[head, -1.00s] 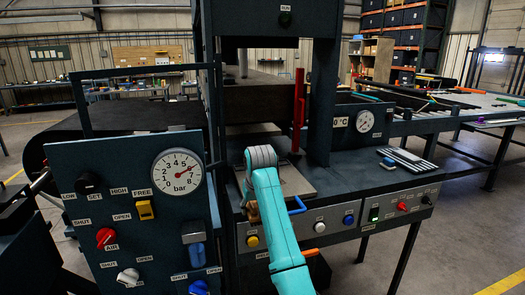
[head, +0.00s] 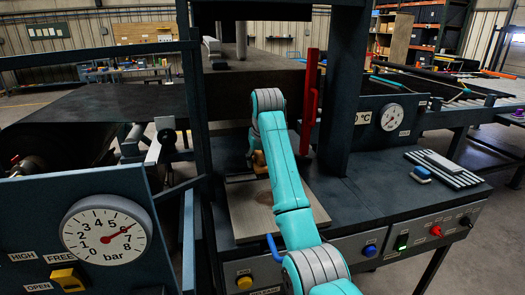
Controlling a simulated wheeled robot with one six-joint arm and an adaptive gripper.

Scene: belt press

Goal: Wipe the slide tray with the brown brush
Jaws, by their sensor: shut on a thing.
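The slide tray (head: 240,214) is a flat, grey-beige plate in the press opening, with a blue handle at its front edge. A faint darker patch shows on its surface, partly behind my arm. My gripper (head: 254,151) is over the back part of the tray, mostly hidden by my turquoise wrist. It is shut on the brown brush (head: 259,164), of which only a small tan-brown part shows. I cannot tell whether the brush touches the tray.
A red upright bar (head: 308,105) stands right of my wrist, near the dark press post. A pressure gauge panel (head: 105,236) stands at front left. A striped rack (head: 452,170) and a blue-and-white block (head: 420,174) lie on the right ledge. Buttons line the front panel.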

